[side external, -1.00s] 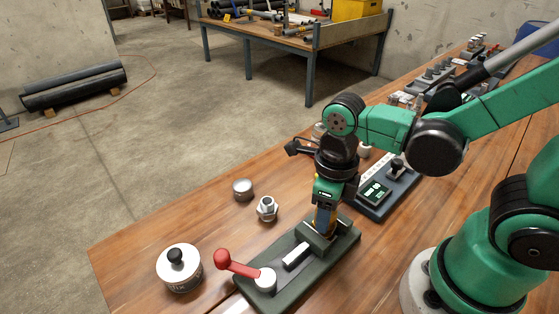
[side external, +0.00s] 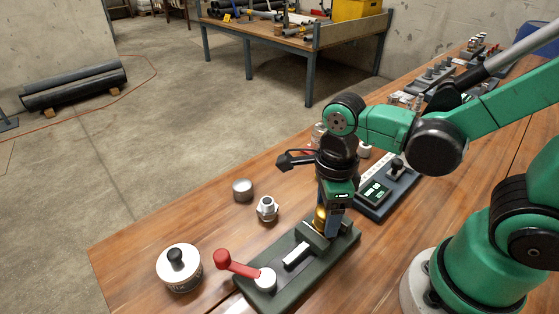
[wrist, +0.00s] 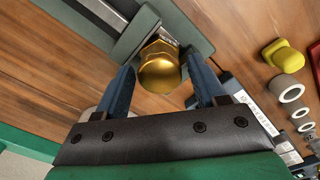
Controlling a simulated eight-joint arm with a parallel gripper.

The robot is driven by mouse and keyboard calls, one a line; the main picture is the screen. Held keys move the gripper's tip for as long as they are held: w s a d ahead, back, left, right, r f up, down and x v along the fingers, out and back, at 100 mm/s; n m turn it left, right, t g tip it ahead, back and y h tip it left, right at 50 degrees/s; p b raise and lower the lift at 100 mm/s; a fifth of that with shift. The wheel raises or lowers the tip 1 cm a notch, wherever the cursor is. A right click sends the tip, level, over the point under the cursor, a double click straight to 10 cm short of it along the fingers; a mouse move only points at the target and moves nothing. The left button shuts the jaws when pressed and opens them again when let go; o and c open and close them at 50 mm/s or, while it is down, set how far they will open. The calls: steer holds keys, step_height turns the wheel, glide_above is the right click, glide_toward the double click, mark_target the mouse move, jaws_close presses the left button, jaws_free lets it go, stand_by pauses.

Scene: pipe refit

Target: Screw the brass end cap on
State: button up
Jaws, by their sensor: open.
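The brass end cap (side external: 320,218) sits upright at the jaws of the dark green vise (side external: 284,284), on the far end from its red-handled lever (side external: 236,264). The wrist view shows the cap (wrist: 159,74) between the two blue fingers of my gripper (wrist: 161,66), with a gap on each side. My gripper (side external: 328,226) points down over the vise and is open. The pipe or fitting under the cap is hidden, so I cannot tell how the threads sit.
A steel hex fitting (side external: 267,208), a grey round cap (side external: 243,189) and a white knobbed pot (side external: 179,267) stand left of the vise. A device with a green display (side external: 373,193) stands behind it. In the wrist view, a yellow part (wrist: 284,56) lies at the right.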

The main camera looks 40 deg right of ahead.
steer(key=n, duration=0.4)
steer(key=shift+n, duration=1)
steer(key=shift+n, duration=1.2)
steer(key=n, duration=0.3)
steer(key=shift+n, duration=0.3)
steer(key=n, duration=0.3)
steer(key=shift+w+n, duration=0.1)
steer(key=shift+n, duration=1.4)
